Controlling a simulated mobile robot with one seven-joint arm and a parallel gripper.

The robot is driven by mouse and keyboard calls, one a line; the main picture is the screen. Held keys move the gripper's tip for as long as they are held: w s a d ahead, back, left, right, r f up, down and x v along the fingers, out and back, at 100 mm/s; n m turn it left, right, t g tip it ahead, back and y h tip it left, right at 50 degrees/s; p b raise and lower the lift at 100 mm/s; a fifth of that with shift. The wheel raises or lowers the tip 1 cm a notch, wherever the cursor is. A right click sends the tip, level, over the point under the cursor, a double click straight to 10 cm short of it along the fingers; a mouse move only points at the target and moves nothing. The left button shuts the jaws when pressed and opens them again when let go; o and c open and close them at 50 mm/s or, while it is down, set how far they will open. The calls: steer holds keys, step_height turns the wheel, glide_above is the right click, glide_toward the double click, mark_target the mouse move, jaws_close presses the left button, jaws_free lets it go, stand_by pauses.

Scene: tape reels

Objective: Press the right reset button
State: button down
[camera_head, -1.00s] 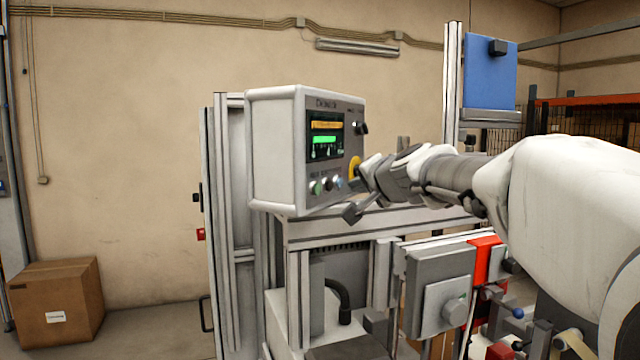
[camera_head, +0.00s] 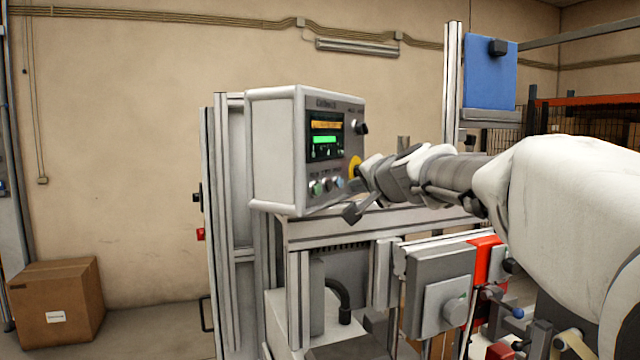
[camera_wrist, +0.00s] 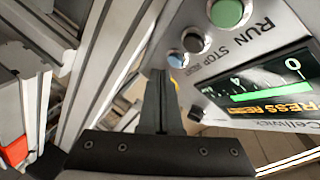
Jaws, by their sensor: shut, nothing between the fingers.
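The control box (camera_head: 275,150) has a row of buttons low on its face: a green one, a dark one and a blue one (camera_head: 338,183). The wrist view shows the green button (camera_wrist: 228,12) by RUN, the dark button (camera_wrist: 195,40) by STOP, and the blue button (camera_wrist: 177,58) by a small blurred label that looks like RESET. My gripper (camera_wrist: 159,76) is shut and empty. Its fingertips are close beside the blue button; I cannot tell whether they touch it. In the head view my wrist covers the area just right of the buttons.
A screen (camera_head: 325,136) with orange and green bars is above the buttons. A black knob (camera_head: 361,128) and a partly hidden yellow part (camera_head: 355,166) are to its right. An aluminium frame (camera_head: 345,229) runs under the box. A grey box (camera_head: 440,290) is below my arm.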

steer(key=shift+a, duration=0.1)
steer(key=shift+w+a, duration=0.2)
steer(key=shift+a, duration=0.05)
steer(key=shift+w+a+p, duration=0.25)
steer(key=shift+a+p, duration=0.1)
stand_by(1.0)
steer(key=shift+s+d+b, duration=0.45)
steer(key=shift+d+b, duration=0.2)
steer(key=s+d+b, duration=0.2)
steer(key=d+b, duration=0.1)
steer(key=d, duration=0.1)
steer(key=shift+s+d, duration=0.1)
steer(key=shift+s, duration=0.3)
